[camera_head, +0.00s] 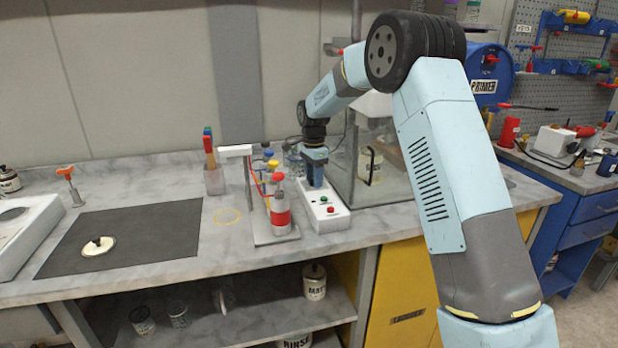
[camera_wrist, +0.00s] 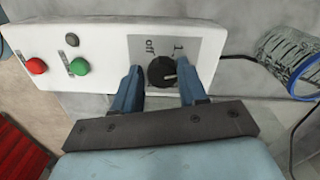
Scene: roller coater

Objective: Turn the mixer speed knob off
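The mixer control box is a white box (camera_head: 325,222) on the counter in the head view, with a green and a red button on its top. In the wrist view the same white box (camera_wrist: 95,30) carries a black round knob (camera_wrist: 162,71) on a grey plate marked "off" at the left and "1" at the right. A light mark on the knob points right, toward the "1" side. My gripper (camera_wrist: 158,85) is open, with its blue fingers on either side of the knob and a visible gap to each. In the head view my gripper (camera_head: 314,172) hides the knob.
A stand with coloured valves and a red-and-white cylinder (camera_head: 281,213) is close left of the box. A glass enclosure (camera_head: 400,160) stands close right. In the wrist view a ribbed glass jar (camera_wrist: 291,60) and a black cable lie right of the box.

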